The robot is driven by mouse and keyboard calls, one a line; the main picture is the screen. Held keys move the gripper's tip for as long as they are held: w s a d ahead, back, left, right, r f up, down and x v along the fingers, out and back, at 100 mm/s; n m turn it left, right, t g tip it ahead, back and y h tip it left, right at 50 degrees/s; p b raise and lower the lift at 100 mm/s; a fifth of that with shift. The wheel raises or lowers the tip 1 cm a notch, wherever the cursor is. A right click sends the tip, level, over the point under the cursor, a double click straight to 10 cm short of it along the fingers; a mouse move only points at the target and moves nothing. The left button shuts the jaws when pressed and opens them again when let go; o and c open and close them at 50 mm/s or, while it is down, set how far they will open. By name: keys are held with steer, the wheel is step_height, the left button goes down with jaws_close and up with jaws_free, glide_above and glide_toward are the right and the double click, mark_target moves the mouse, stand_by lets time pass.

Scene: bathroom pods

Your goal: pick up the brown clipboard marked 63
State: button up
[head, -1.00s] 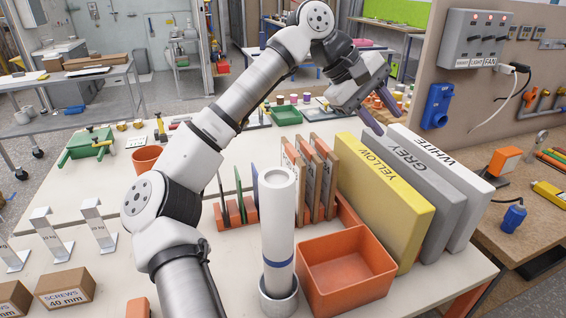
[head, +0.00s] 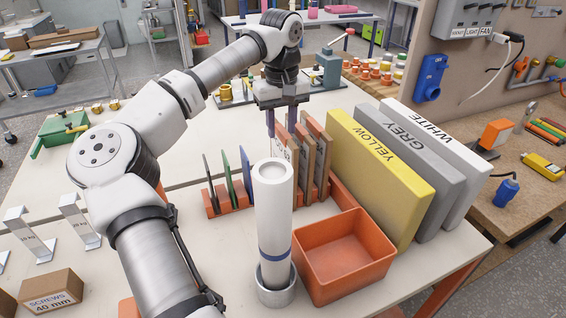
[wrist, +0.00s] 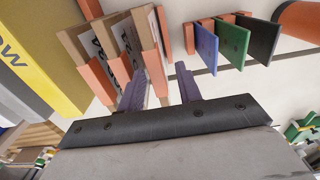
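Several brown clipboards with white number sheets stand upright in an orange rack. The numbers are too small or cut off to read, so I cannot tell which is 63. My gripper (head: 281,120) points down with its two purple fingers apart and empty, at the top of the leftmost brown clipboard (head: 281,152) in the head view. In the wrist view the open fingers (wrist: 160,84) appear on either side of that clipboard's near end (wrist: 145,35). I cannot tell whether they touch it. A white roll partly hides the rack in the head view.
Blue (head: 246,172), green (head: 228,180) and dark (head: 211,182) thin boards stand left of the clipboards. The upright white roll (head: 274,215) and an orange bin (head: 345,262) are in front. Thick yellow (head: 375,180), grey and white panels stand right.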

mark_target(283, 142)
steer(key=shift+w+d+f+p, duration=0.1)
steer(key=shift+f+p, duration=0.4)
steer(key=shift+f, duration=0.85)
steer(key=shift+w+d+f+p, duration=0.1)
steer(key=shift+f+p, duration=0.4)
steer(key=shift+f, duration=0.8)
jaws_close()
